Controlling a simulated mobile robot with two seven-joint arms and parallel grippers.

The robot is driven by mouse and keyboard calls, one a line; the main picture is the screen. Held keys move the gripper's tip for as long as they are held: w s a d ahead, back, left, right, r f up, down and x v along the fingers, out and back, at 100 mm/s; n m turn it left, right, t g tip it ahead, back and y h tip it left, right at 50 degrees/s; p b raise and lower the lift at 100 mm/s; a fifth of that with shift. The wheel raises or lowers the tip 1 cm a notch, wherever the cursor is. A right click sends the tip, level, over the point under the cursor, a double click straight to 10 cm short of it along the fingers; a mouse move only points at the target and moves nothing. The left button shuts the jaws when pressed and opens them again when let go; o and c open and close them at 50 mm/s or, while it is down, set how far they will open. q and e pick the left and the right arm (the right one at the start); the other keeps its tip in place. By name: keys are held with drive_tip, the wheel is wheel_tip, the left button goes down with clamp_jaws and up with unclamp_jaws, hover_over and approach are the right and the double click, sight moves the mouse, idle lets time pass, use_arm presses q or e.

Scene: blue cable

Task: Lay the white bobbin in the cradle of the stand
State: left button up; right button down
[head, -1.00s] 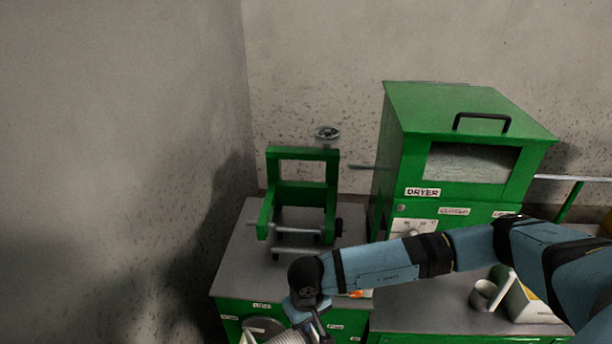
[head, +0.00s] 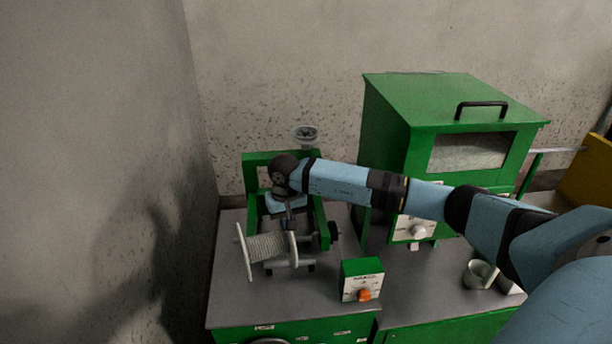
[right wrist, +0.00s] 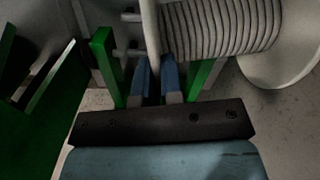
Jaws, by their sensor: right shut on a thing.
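The white bobbin (head: 268,249), wound with grey-white cable, is in front of the green stand (head: 252,166) in the head view, its axis roughly level. It also shows at the top of the right wrist view (right wrist: 222,28). My right gripper (head: 291,224) is shut on the edge of one of its flanges; the blue fingers (right wrist: 156,80) show below that flange in the right wrist view. The stand's grey rods (head: 305,262) show partly behind and beside the bobbin. Whether the bobbin touches them I cannot tell. My left gripper is not in view.
A small green control box (head: 362,270) with an orange knob stands on the grey bench (head: 230,300) to the right. The green dryer (head: 440,110) is behind my right arm. A white cup (head: 479,274) stands at the right. The bench's front left is clear.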

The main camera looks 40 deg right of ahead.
drive_tip(key=w+d+r+m, duration=0.1)
drive_tip(key=w+d+r, duration=0.2)
drive_tip(key=d, duration=0.3)
drive_tip(key=w+d+r+m, duration=0.2)
drive_tip(key=w+d+r, duration=0.1)
drive_tip(key=d+r, duration=0.15)
wheel_tip(320, 180, down, 7)
drive_tip(key=b, duration=0.3)
drive_tip(key=shift+d+f+b, duration=0.15)
drive_tip(key=shift+d+b, duration=0.15)
drive_tip(key=shift+d, duration=0.1)
drive_tip(key=shift+s+b, duration=0.1)
drive_tip(key=shift+b, duration=0.25)
idle(0.7)
wheel_tip(320, 180, down, 9)
drive_tip(key=b, duration=0.6)
idle(1.0)
idle(0.4)
